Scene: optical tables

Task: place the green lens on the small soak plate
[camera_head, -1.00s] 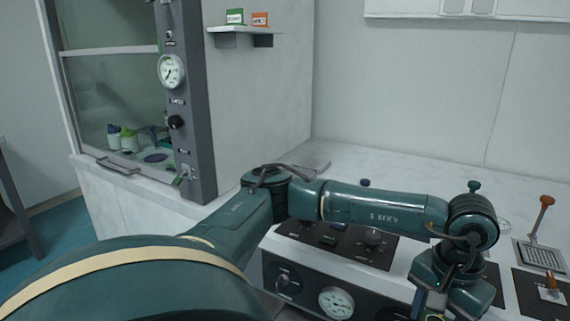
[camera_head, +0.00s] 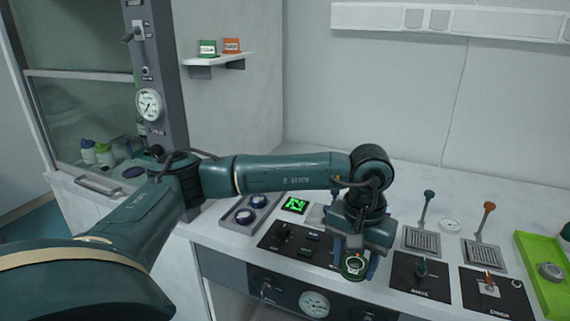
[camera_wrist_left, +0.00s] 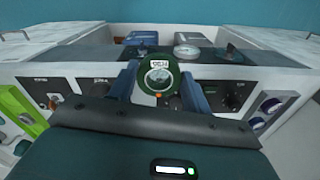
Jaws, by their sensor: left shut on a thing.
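My left gripper (camera_head: 356,262) is shut on the green lens (camera_head: 352,276), a dark green ring around clear glass. It holds the lens above the front edge of the bench, in front of the black control panels. In the left wrist view the lens (camera_wrist_left: 157,75) sits between the two blue fingers, with a white label on its rim. Two square grilled plates with levers, one dark-handled (camera_head: 422,242) and one orange-handled (camera_head: 483,254), lie to the right of the gripper. I cannot tell which one is the small soak plate.
A grey tray (camera_head: 268,202) with two purple-ringed lenses and a lit green display (camera_head: 295,205) are left of the gripper. Black switch panels (camera_head: 420,277) line the front. A bright green tray (camera_head: 537,248) is at the right. A glass-fronted cabinet (camera_head: 75,110) stands at the left.

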